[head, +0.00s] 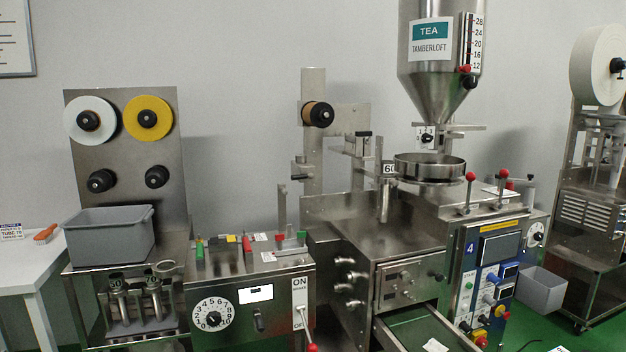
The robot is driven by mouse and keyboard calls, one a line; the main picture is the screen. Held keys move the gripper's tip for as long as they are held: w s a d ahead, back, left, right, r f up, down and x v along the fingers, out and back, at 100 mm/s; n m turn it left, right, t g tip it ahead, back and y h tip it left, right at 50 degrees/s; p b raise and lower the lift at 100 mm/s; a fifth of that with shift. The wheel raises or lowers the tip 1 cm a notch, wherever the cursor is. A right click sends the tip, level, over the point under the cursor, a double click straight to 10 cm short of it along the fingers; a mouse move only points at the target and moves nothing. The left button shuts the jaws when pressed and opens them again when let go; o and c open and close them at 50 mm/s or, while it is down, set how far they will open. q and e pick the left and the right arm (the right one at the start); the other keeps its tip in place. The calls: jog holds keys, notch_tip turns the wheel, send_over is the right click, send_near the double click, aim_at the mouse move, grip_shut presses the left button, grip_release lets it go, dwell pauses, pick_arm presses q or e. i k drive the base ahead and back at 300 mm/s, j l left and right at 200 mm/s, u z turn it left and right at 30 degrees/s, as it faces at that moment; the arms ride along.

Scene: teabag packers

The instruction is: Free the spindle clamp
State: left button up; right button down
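No part is plainly marked as the spindle clamp, and I cannot tell which one it is. A small brown reel (320,114) with a black knob sits on the post of the middle machine. A white reel (74,119) and a yellow reel (148,131) hang on the left panel with black hubs. Two bare black hubs are below them. Neither of my grippers is in view.
A grey bin (110,243) stands on the left stand. The control box (250,310) has a dial and a red-tipped ON/OFF lever (306,328). An open drawer (400,326) juts forward from the middle machine. Another grey bin (541,290) is at right. Green floor shows at lower right.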

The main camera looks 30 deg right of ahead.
aim_at(309, 175)
jog(key=i+z, duration=0.1)
jog(key=z, duration=0.3)
jog(key=i+j+z, duration=0.1)
jog(key=z, duration=0.3)
jog(key=i+j+z, duration=0.1)
jog(key=z, duration=0.3)
jog(key=j+z, duration=0.25)
jog(key=z, duration=0.15)
jog(key=i+j+z, duration=0.2)
jog(key=j+z, duration=0.3)
jog(key=j, duration=0.85)
jog(key=j+z, duration=0.45)
jog(key=j, duration=0.85)
